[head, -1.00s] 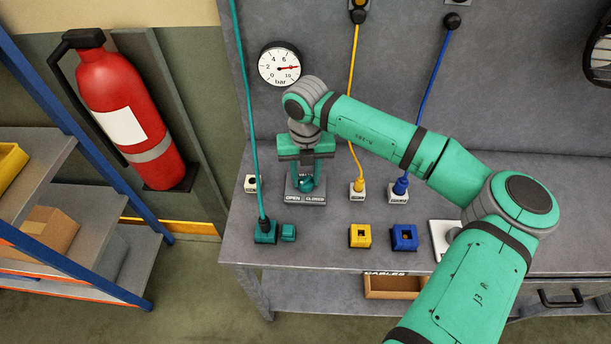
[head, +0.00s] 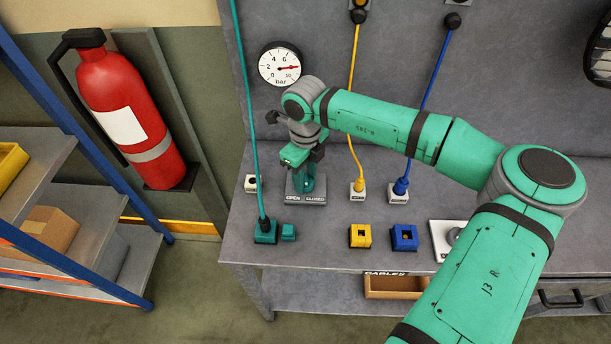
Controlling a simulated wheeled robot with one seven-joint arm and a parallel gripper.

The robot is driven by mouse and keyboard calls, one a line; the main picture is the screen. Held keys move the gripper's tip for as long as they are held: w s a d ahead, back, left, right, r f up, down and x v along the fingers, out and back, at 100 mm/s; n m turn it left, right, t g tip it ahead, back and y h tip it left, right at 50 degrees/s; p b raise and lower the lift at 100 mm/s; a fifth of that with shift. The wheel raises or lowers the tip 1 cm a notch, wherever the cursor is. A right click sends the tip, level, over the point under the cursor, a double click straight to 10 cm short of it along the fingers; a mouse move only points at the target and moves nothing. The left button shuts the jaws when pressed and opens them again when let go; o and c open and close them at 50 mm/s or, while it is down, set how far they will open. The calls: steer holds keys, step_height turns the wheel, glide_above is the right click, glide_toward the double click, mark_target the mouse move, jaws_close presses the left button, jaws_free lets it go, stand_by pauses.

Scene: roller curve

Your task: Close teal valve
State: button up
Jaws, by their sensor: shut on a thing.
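The teal valve (head: 307,183) stands on a grey base plate (head: 305,199) marked OPEN on the left and CLOSED on the right. It is near the left end of the bench. My gripper (head: 304,163) reaches down over the valve from above and is shut on its handle. The gripper body is turned at an angle to the bench front. The fingertips and most of the handle are hidden by the gripper, so the handle's exact direction cannot be told.
A teal cable runs down to a teal plug (head: 265,232), beside a small teal block (head: 288,232). Yellow (head: 360,236) and blue (head: 404,237) sockets sit nearer the front edge. A pressure gauge (head: 281,64) is on the back panel.

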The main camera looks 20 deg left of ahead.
steer(key=n, duration=0.3)
steer(key=shift+n, duration=0.3)
steer(key=shift+d+n, duration=0.1)
steer(key=shift+n, duration=1.9)
steer(key=shift+s, duration=0.15)
steer(key=o, duration=1.1)
steer(key=shift+c, duration=0.2)
step_height(320, 180, up, 11)
